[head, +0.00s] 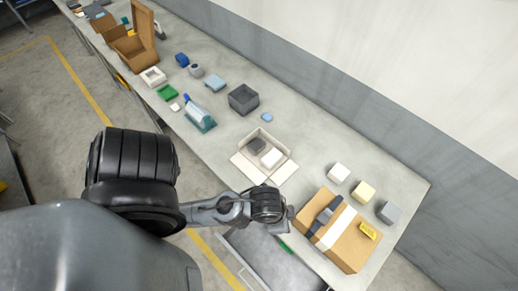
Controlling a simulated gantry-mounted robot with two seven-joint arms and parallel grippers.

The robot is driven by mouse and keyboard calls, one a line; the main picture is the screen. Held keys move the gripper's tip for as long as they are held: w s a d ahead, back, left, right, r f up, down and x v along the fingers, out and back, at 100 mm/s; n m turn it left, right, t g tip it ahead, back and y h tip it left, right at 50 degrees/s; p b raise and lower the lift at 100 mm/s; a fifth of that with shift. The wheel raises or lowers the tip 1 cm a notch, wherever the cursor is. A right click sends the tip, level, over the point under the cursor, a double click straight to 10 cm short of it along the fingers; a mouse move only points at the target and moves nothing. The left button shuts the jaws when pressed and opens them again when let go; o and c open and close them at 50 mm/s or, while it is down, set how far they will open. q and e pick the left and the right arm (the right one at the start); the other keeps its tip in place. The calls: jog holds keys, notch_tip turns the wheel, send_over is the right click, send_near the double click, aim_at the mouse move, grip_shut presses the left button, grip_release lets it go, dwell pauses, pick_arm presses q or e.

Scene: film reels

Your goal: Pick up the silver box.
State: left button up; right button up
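A small silver-grey box (389,212) stands on the table near its right edge, the closest match to a silver box. My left gripper (290,213) is at the end of the arm from the lower left, beside the left side of a cardboard carton and well left of the silver-grey box. Its fingers are small and partly hidden, so whether they are open is unclear. My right gripper is out of view.
The cardboard carton (352,246) with white tape and a dark object (323,214) on it lies between my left gripper and the silver-grey box. An open white carton (244,168) holds small items. A dark grey bin (243,99) is farther back. A wall borders the table's far side.

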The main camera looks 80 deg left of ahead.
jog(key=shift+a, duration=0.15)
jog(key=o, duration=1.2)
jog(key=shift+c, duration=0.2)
